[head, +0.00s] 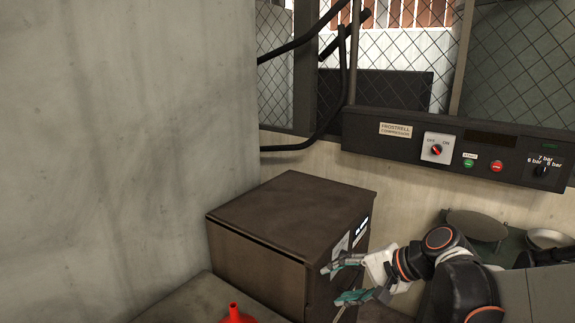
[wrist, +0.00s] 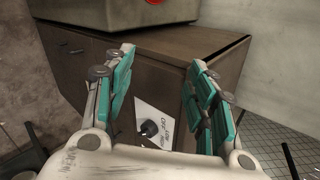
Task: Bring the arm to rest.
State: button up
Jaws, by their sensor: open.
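My gripper (head: 345,283) is at the lower right of the head view, in front of the right side of a dark brown box (head: 290,215). In the wrist view my gripper (wrist: 160,90) shows its two teal-padded fingers spread wide apart, with nothing between them. Beyond the fingers is a brown wooden cabinet (wrist: 155,75) with a white panel and a black knob (wrist: 150,128). I cannot tell whether the fingers touch anything.
A compressor control panel (head: 460,150) with a red-marked switch and buttons runs along the back. Metal pans (head: 477,225) sit at the right. A red object (head: 236,315) is at the bottom edge. A concrete wall (head: 120,140) fills the left.

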jog(key=s+d+n+h+b, duration=0.1)
jog(key=s+d+n+h, duration=0.2)
jog(key=s, duration=0.5)
jog(key=s+d+n+t+h+b, duration=0.1)
jog(key=s+d+n+h, duration=0.3)
jog(key=s, duration=0.4)
jog(key=shift+n+t+h, duration=0.3)
jog(key=shift+n+h, duration=0.3)
jog(key=shift+n, duration=0.6)
jog(key=shift+s+r, duration=0.1)
